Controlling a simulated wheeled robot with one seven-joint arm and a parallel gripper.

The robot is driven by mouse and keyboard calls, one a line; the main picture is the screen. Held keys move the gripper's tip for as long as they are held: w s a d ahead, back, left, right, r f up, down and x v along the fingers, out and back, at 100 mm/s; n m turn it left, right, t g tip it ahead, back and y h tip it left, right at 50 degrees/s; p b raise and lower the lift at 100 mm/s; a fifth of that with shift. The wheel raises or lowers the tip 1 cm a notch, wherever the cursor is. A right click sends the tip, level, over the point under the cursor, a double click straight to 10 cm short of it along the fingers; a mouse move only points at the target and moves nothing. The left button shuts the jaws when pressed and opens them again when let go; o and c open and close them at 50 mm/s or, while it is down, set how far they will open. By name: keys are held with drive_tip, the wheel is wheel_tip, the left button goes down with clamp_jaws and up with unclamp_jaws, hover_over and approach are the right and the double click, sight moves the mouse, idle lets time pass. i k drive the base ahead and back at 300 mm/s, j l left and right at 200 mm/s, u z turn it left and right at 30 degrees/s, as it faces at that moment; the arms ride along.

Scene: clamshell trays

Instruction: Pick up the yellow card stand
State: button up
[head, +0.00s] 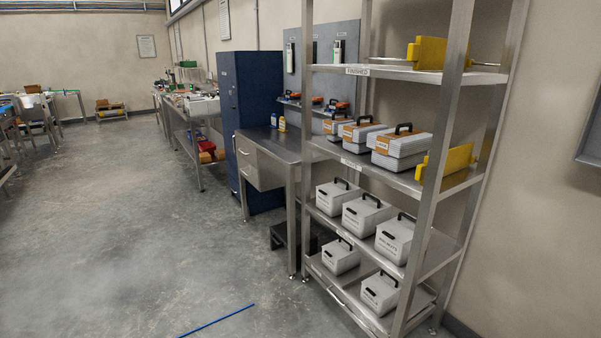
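Two yellow block-like pieces show on the metal shelf rack at the right. The upper yellow piece (430,53) stands on the top visible shelf, partly behind a rack post. The lower yellow piece (457,161) stands at the right end of the shelf below, also crossed by the post. I cannot tell whether either is the yellow card stand. My gripper is not in view.
The metal rack (449,130) holds several grey cases with black handles on its lower shelves. A desk (268,144) and dark blue cabinet (251,110) stand left of it. A blue strip (216,320) lies on the otherwise open floor in front.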

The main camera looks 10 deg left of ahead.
sight(282, 121)
drive_tip(key=i+j+u, duration=0.35)
drive_tip(key=i, duration=0.15)
drive_tip(key=i+j+u, duration=0.2)
drive_tip(key=i+u, duration=0.15)
drive_tip(key=i, duration=0.2)
drive_tip(key=i+j+u, duration=0.1)
drive_tip(key=i+u, duration=0.3)
drive_tip(key=i, duration=2)
drive_tip(key=i+z, duration=0.2)
drive_tip(key=i, duration=0.3)
drive_tip(key=i+j+z, duration=0.2)
drive_tip(key=i, duration=0.35)
drive_tip(key=i+j+z, duration=0.2)
drive_tip(key=i, duration=0.3)
drive_tip(key=i+j+z, duration=0.15)
drive_tip(key=z, duration=0.25)
drive_tip(key=i+j+z, duration=0.25)
drive_tip(key=z, duration=0.15)
drive_tip(key=i+j+z, duration=0.5)
drive_tip(key=j+z, duration=0.3)
drive_tip(key=i+j+z, duration=0.1)
drive_tip(key=j+z, duration=0.65)
drive_tip(key=j, duration=0.2)
drive_tip(key=j+z, duration=0.3)
drive_tip(key=j, duration=0.25)
drive_tip(key=i, duration=0.55)
